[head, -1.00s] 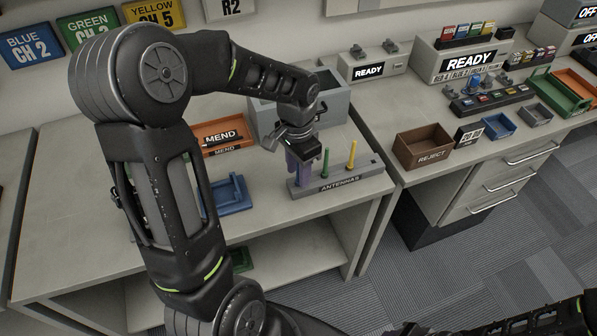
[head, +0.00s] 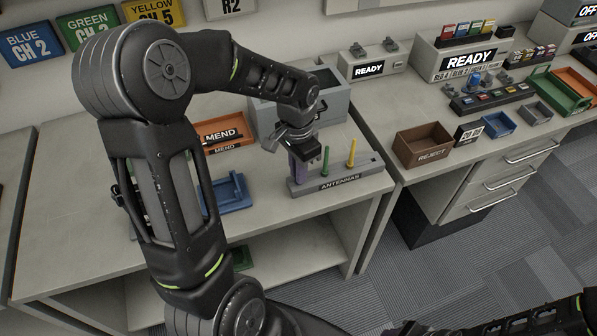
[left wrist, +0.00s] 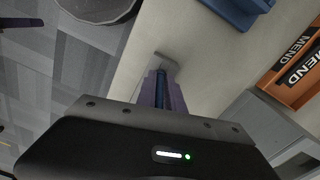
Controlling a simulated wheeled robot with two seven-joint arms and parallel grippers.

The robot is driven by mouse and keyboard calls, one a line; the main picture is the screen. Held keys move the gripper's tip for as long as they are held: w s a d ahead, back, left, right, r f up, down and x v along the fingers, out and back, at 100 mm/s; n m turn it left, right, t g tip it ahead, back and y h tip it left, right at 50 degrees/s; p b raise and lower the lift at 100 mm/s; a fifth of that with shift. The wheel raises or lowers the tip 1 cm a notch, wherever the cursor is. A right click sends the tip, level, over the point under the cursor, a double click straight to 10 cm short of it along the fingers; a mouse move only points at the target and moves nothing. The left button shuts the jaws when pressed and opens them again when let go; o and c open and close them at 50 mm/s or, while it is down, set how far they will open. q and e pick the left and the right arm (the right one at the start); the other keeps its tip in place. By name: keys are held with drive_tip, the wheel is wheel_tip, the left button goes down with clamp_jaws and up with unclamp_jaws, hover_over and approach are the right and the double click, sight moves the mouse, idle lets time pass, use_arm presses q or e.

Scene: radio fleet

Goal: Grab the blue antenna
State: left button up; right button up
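The blue antenna (left wrist: 161,88) stands between the two purple fingers of my left gripper (left wrist: 163,90) in the left wrist view. The fingers sit close against it on both sides. In the head view my left gripper (head: 299,172) points down at the left end of the grey antenna rack (head: 340,184), and its fingers hide the blue antenna there. The antenna appears to be still at the rack. A green antenna (head: 325,160) and a yellow antenna (head: 351,153) stand upright in the rack to the right of the fingers.
A grey bin (head: 335,100) stands behind the rack. An orange MEND tray (head: 222,133) and a blue tray (head: 236,193) lie to the left. A brown REJECT bin (head: 424,146) is on the right bench, across a gap. The table front is clear.

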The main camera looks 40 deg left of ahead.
use_arm(q)
clamp_jaws()
drive_tip(key=shift+r, duration=0.15)
wheel_tip(320, 180, up, 10)
drive_tip(key=shift+f+b, duration=0.1)
drive_tip(key=shift+b, duration=0.3)
idle(0.7)
